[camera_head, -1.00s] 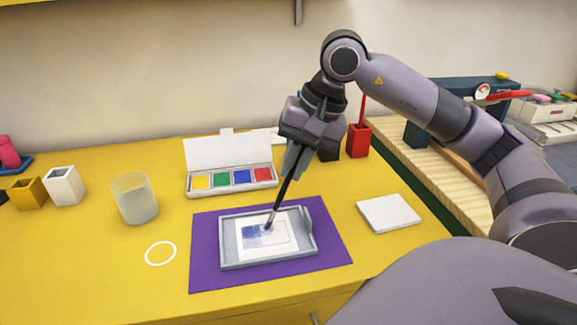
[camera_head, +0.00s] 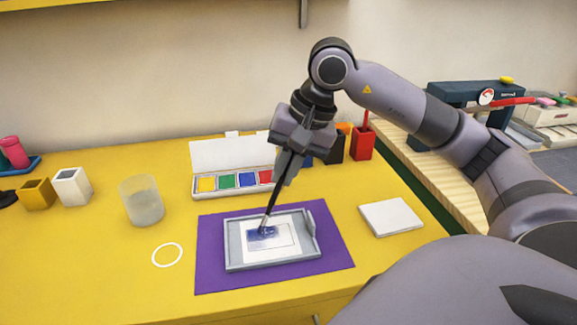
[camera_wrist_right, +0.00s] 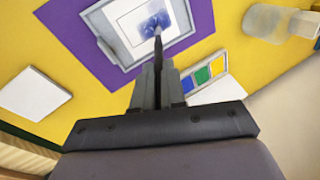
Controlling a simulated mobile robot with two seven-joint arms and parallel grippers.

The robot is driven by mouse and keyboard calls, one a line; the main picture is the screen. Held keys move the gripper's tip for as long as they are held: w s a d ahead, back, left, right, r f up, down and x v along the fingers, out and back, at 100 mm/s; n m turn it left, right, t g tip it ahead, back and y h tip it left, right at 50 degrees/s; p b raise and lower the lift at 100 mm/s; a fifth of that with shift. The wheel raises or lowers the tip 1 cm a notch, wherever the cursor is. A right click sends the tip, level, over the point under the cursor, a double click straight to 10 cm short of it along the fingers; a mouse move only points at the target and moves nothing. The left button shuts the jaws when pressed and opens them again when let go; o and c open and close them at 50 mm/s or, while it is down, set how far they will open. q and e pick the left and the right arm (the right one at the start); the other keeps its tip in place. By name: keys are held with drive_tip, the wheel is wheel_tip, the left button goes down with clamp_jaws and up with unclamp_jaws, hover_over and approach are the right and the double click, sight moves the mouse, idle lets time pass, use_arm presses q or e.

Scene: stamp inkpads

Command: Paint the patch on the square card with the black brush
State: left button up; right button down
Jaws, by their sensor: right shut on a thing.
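The black brush (camera_head: 272,197) is held by my right gripper (camera_head: 287,165), its tip pointing down onto the card. The card (camera_head: 284,238) is white with an outlined area and lies in a grey tray (camera_head: 234,255). A blue painted patch (camera_head: 262,232) covers the left part of the outlined area, and the brush tip is at this patch. In the right wrist view the brush (camera_wrist_right: 158,45) reaches from the gripper (camera_wrist_right: 157,75) to the blue patch (camera_wrist_right: 152,21). Whether the tip touches the card is hard to tell. My left gripper is not in view.
The tray sits on a purple mat (camera_head: 212,276). Behind it is an open paint box (camera_head: 207,194) with several colours. A water cup (camera_head: 142,202) and a white ring (camera_head: 167,255) are at left. A white square (camera_head: 391,217) lies at right. Coloured holders (camera_head: 361,143) stand behind.

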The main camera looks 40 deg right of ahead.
drive_tip(key=shift+r, duration=0.35)
drive_tip(key=shift+s+a+f, duration=0.15)
drive_tip(key=shift+s+a, duration=0.1)
drive_tip(key=shift+s, duration=0.15)
drive_tip(key=shift+s+a+b, duration=0.35)
drive_tip(key=shift+s+a, duration=0.1)
drive_tip(key=shift+s, duration=0.4)
drive_tip(key=shift+f+b, duration=0.35)
